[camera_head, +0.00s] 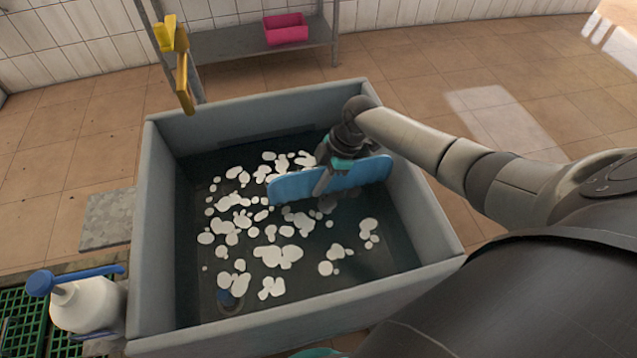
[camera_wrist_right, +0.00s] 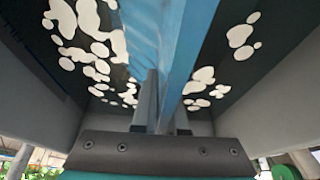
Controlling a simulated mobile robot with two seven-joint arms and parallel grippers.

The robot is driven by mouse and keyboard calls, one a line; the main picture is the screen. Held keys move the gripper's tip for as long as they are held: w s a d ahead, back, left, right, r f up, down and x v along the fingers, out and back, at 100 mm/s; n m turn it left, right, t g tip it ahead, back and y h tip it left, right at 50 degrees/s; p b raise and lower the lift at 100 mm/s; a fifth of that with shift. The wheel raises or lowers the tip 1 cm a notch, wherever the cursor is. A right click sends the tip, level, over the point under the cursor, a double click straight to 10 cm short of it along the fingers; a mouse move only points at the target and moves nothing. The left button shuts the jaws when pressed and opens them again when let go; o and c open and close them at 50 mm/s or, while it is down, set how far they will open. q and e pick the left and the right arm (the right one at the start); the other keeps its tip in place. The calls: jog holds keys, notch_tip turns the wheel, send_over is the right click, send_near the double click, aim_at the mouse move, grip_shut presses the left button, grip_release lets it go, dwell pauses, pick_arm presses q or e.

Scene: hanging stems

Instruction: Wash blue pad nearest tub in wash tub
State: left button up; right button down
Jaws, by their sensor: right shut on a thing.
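The wash tub (camera_head: 153,180) is a large grey rectangular basin with dark water and white foam patches. My right gripper (camera_head: 322,190) is inside the tub, over its right half, shut on a blue pad (camera_head: 362,174). The pad is a long flat board held on edge, low over the water; I cannot tell whether its lower edge is under the surface. In the right wrist view the blue pad (camera_wrist_right: 185,40) runs up between the two fingers (camera_wrist_right: 160,105). My left gripper is not in view.
A white bottle with a blue pump top (camera_head: 88,303) stands at the front left beside a green grate (camera_head: 20,310). A yellow-handled tool (camera_head: 184,80) hangs at the tub's back left. A pink bin (camera_head: 286,30) sits on a grey shelf (camera_head: 225,42) behind. Tub walls surround the gripper.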

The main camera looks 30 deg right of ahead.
notch_tip(320, 180, up, 28)
jog(key=p, duration=2)
dwell(0.4)
